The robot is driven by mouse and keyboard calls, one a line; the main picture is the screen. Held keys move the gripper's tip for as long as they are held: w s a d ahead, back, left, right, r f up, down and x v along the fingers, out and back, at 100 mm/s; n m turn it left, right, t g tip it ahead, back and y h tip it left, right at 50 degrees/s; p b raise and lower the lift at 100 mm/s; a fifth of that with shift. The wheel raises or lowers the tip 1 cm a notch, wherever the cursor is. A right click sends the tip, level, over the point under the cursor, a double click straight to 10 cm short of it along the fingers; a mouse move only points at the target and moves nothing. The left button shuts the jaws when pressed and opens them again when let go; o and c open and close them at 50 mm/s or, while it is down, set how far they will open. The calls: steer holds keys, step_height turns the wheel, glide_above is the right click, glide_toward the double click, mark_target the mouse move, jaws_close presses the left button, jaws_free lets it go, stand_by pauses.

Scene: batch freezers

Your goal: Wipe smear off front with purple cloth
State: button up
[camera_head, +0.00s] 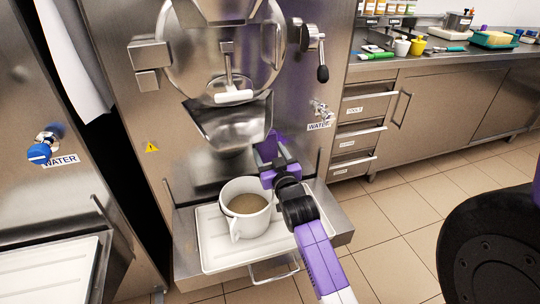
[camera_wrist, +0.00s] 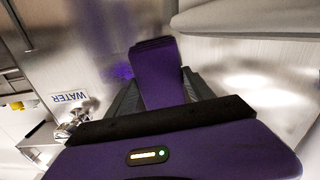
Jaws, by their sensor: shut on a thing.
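My gripper (camera_head: 274,162) is in front of the middle freezer's steel front (camera_head: 300,150), just right of the spout. It is shut on a folded purple cloth (camera_head: 270,144). In the wrist view the cloth (camera_wrist: 158,75) sticks out beyond my two dark fingers (camera_wrist: 160,92), close to the steel. I cannot tell whether it touches the front. A faint purple patch on the steel beside the cloth looks like a reflection. I cannot make out a smear in either view; the cloth and my gripper hide part of the front.
A white pitcher (camera_head: 241,220) with brownish liquid stands on a white tray (camera_head: 216,262) below the spout (camera_head: 226,125), close to my gripper's left. A water tap (camera_head: 322,109) and a black-knobbed lever (camera_head: 322,72) stick out at the right. A counter (camera_head: 440,68) stands further right.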

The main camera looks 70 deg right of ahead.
steer(key=shift+b+x, duration=0.3)
steer(key=shift+x, duration=0.7)
stand_by(0.6)
